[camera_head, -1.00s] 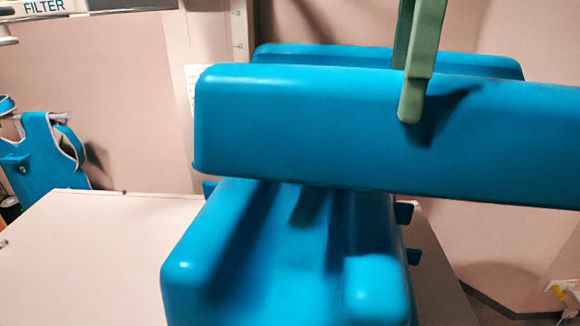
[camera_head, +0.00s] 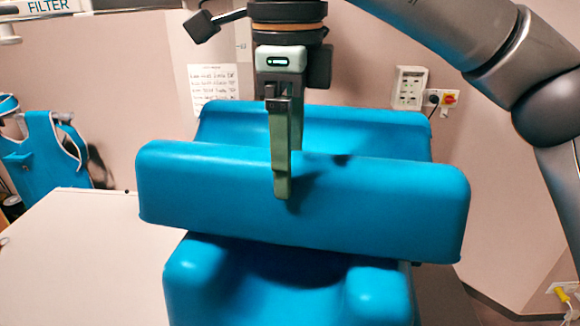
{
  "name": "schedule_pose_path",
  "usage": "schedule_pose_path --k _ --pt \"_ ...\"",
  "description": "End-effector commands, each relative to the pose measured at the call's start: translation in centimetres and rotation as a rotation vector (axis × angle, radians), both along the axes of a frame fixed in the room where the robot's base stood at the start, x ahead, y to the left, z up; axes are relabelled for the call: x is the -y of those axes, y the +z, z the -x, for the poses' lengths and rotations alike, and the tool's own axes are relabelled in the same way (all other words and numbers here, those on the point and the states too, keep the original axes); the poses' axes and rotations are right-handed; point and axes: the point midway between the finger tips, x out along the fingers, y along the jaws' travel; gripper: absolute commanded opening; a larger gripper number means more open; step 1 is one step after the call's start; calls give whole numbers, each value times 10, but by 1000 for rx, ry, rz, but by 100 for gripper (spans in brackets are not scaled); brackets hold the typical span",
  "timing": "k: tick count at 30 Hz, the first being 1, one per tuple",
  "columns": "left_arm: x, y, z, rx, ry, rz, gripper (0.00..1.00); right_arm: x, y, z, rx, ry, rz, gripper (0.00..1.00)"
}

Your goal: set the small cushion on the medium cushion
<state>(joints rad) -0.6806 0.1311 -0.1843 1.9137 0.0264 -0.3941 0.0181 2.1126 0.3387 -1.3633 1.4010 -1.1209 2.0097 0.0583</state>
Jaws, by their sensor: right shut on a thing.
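My right gripper (camera_head: 286,170) comes down from above and is shut on a long blue cushion, which I take as the small cushion (camera_head: 215,190). One finger lies over its near face; the other finger's tip is hidden behind it. The held cushion lies crosswise, its right end slightly lower in the picture. Below it is a blue padded block with raised front corners, which I take as the medium cushion (camera_head: 295,295). The held cushion hides part of it, and I cannot tell whether they touch. My left gripper is not in view.
Another blue padded part (camera_head: 350,118) rises behind; I cannot tell whether it joins the lower block. A pale table top (camera_head: 80,260) lies at left, mostly clear. A blue apron (camera_head: 45,150) hangs at far left. A wall socket (camera_head: 410,88) is behind on the right.

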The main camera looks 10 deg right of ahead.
Motion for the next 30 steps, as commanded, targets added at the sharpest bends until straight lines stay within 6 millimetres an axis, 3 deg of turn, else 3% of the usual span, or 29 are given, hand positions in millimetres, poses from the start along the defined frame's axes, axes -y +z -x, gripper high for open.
schedule_pose_path --k 4,12,13,19,30 --pt "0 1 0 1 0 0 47 1 -15 0 1 -1 -3 0" --pt "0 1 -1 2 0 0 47 1 -19 0 1 -4 -3 0" --pt "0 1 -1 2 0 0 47 1 -20 0 -1 -3 -2 77" --pt "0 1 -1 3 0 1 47 1 -19 0 0 -3 -1 99" --pt "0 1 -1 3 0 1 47 1 -13 0 4 -4 -1 100"
